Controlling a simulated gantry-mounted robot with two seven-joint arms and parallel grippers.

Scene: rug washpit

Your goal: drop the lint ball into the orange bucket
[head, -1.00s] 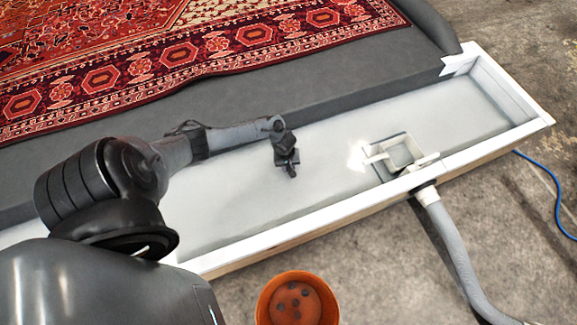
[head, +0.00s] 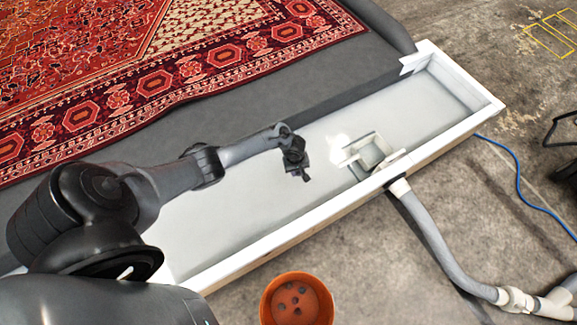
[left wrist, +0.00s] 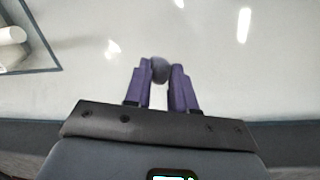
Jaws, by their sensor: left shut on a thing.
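My left gripper (head: 304,177) is over the white trough, its fingers pointing down. In the left wrist view its two purple fingers (left wrist: 164,80) are shut on a small grey lint ball (left wrist: 160,70) at their tips. The lint ball cannot be made out in the head view. The orange bucket (head: 268,302) stands on the concrete floor in front of the trough, at the bottom of the head view. Several dark round spots show inside it. The gripper is above and beyond the bucket, apart from it. My right gripper is in neither view.
The white-rimmed trough (head: 250,262) lies between the gripper and the bucket. A pale drain fitting (head: 367,152) sits inside it, with a grey hose (head: 432,238) running over the floor. A patterned red rug (head: 150,85) lies behind. A blue cable (head: 520,187) is at the right.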

